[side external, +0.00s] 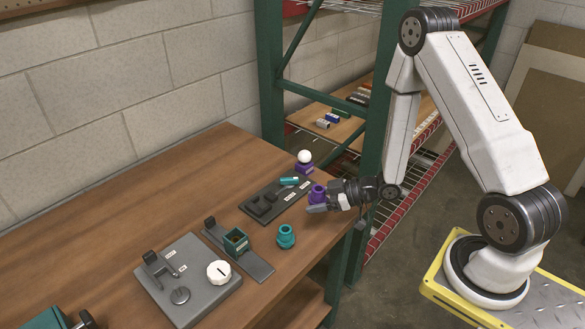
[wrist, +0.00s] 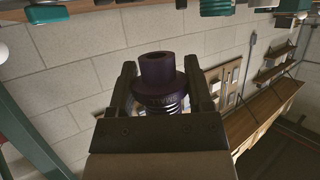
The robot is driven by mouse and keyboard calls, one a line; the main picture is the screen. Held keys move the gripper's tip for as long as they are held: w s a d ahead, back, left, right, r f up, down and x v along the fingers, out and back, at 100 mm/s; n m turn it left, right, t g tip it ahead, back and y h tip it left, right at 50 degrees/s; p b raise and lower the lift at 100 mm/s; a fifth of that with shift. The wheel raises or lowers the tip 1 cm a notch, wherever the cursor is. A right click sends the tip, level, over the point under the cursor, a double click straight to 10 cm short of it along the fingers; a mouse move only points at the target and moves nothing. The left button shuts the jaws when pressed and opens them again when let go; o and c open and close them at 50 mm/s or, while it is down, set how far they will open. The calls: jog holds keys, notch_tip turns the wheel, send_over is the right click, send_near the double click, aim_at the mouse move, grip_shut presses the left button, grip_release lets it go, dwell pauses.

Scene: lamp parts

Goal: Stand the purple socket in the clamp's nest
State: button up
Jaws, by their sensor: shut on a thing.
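The purple socket (side external: 317,193) is between the fingers of my gripper (side external: 313,203), near the right end of the dark tray. In the wrist view the socket (wrist: 160,72) shows a narrow collar, a wider flange and a ribbed part below. The gripper fingers (wrist: 160,66) stand on either side of it, shut on it. A black lever clamp (side external: 157,263) stands on a grey board (side external: 205,297) at the front left of the bench. A teal open-topped box (side external: 236,243) sits on a narrow grey plate. I cannot tell which holds the nest.
A teal socket-like part (side external: 286,237) stands on the wooden bench (side external: 110,220). A dark tray (side external: 265,203) holds black blocks and a teal piece. A white ball on a purple base (side external: 304,162) stands behind it. A green shelf post (side external: 270,70) rises behind the bench.

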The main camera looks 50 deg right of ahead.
send_over(315, 229)
jog(key=shift+w+f, duration=0.1)
jog(key=shift+f, duration=2.1)
jog(key=shift+f, duration=1.8)
jog(key=o, duration=1.3)
jog(key=shift+f, duration=0.15)
